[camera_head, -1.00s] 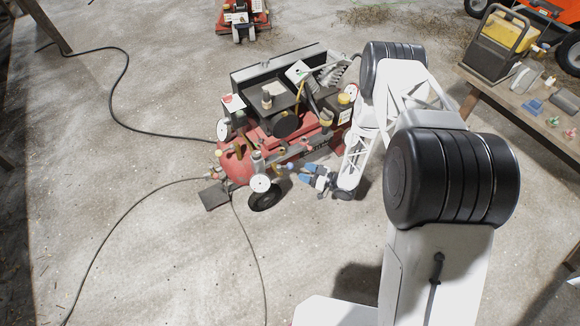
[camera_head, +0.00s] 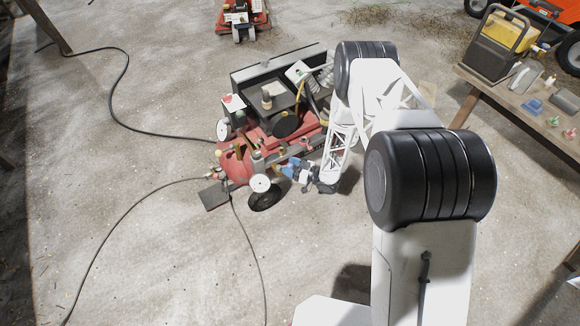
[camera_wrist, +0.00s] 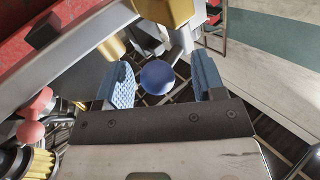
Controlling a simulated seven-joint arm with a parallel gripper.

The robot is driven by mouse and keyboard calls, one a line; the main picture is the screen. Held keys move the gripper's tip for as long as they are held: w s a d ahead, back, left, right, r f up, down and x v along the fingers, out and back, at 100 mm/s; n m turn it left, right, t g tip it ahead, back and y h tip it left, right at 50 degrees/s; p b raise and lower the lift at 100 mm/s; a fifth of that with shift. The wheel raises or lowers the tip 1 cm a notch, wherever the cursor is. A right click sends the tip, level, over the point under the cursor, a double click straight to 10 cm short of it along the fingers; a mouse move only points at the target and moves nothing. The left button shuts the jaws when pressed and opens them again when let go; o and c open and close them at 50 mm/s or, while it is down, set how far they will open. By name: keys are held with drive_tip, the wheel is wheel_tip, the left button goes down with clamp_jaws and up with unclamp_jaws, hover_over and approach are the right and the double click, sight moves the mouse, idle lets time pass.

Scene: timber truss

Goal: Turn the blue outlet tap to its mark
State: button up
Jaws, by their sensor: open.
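The blue outlet tap shows as a round blue knob (camera_wrist: 157,77) in the wrist view. It appears between the two blue-padded fingers of my gripper (camera_wrist: 162,84), which stand apart with a gap on each side of it. Whether the fingers reach around it in depth I cannot tell. In the head view my gripper (camera_head: 288,168) is at the front of the red compressor (camera_head: 232,165), beside its gauges. The knob is hidden there. I cannot make out its mark in either view.
A white round gauge (camera_head: 261,184) and a black wheel (camera_head: 265,198) are close to my gripper. In the wrist view red knobs (camera_wrist: 36,112) and a brass part (camera_wrist: 165,10) are nearby. Hoses (camera_head: 120,100) lie on the floor. A workbench (camera_head: 510,98) stands at right.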

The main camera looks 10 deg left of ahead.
drive_tip(key=shift+a, duration=0.1)
drive_tip(key=c, duration=0.9)
drive_tip(key=shift+w+g, duration=0.15)
drive_tip(key=shift+g, duration=0.15)
drive_tip(key=shift+w+a+r+n+g, duration=0.1)
drive_tip(key=shift+w+a+n+g, duration=0.15)
drive_tip(key=shift+n+g, duration=0.7)
drive_tip(key=shift+w+a+f+n+g, duration=0.1)
drive_tip(key=shift+w+a+n+g, duration=0.15)
drive_tip(key=shift+n+g, duration=0.7)
drive_tip(key=shift+w+a+r+n+g, duration=0.15)
drive_tip(key=shift+w+n+g, duration=0.2)
drive_tip(key=shift+g, duration=1.05)
drive_tip(key=shift+s, duration=0.1)
drive_tip(key=o, duration=0.9)
drive_tip(key=shift+d, duration=0.2)
